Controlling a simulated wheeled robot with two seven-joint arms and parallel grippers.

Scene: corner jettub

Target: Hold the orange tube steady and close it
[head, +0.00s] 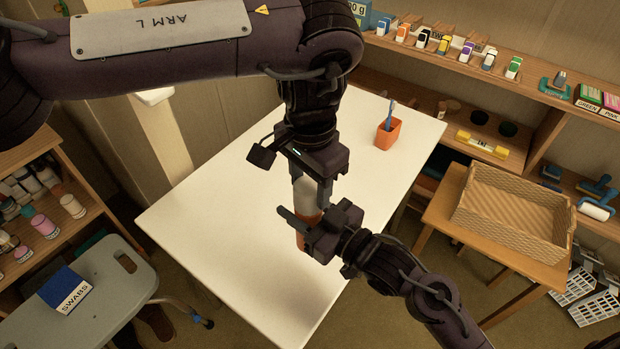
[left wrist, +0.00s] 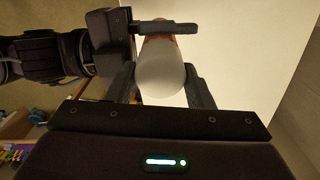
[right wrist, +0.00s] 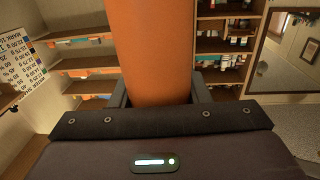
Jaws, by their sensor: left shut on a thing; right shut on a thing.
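The orange tube (head: 301,239) stands roughly upright over the white table (head: 215,220), partly hidden by my right gripper (head: 313,222), which is shut around its body. Its orange body fills the middle of the right wrist view (right wrist: 152,50). A pale grey-white cap (head: 306,195) sits at the tube's upper end, in line with it. My left gripper (head: 308,187) is above and shut on this cap. The cap also shows between its fingers in the left wrist view (left wrist: 160,75), with an orange edge just beyond. I cannot tell whether the cap is fully seated.
An orange cup (head: 388,134) with a blue brush stands at the table's back right. A wicker tray (head: 510,220) is on a wooden stand at right. Shelves line the back and left. A grey stool (head: 110,290) holds a swabs box (head: 66,289). The table's left part is clear.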

